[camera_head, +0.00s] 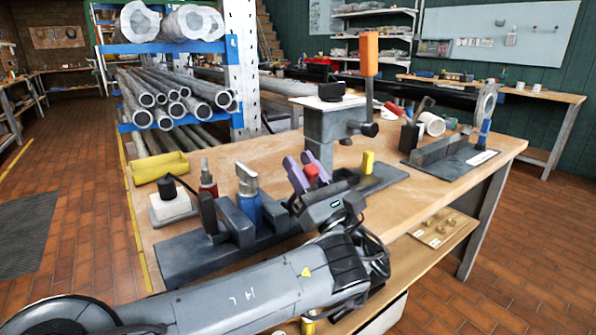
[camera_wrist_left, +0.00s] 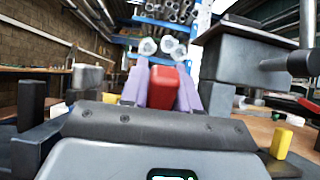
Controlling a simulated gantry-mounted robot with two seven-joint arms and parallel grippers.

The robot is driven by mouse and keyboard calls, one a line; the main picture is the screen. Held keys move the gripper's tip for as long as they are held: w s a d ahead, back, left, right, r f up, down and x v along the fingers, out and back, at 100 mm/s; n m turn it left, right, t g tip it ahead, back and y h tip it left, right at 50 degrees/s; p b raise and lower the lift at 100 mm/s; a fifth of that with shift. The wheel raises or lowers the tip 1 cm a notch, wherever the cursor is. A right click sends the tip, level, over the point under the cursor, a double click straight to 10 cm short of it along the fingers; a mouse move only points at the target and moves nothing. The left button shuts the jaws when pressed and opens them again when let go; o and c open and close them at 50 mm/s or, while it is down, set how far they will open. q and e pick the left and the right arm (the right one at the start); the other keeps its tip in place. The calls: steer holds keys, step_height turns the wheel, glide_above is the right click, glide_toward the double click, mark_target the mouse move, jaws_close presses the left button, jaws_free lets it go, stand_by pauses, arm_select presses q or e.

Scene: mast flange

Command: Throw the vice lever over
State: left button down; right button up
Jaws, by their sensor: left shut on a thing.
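My left gripper (camera_head: 301,174) has purple fingers and is shut on a red grip (camera_head: 313,172). In the left wrist view, the gripper (camera_wrist_left: 162,85) has the red grip (camera_wrist_left: 166,88) between its two fingers. The lower part of the grip is hidden behind my wrist, so I cannot see what it joins; it may be the vice lever. A dark grey vice-like body (camera_head: 185,260) lies along the bench's near edge, partly behind my left arm. A grey upright block (camera_head: 320,130) with a dark side knob stands just beyond the gripper. My right gripper is not in view.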

arm_select(q)
steer(key=shift+s+f, duration=0.1)
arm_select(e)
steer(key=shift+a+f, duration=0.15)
arm_select(q)
steer(key=c, duration=0.9)
jaws_free()
steer(key=shift+d, duration=0.1)
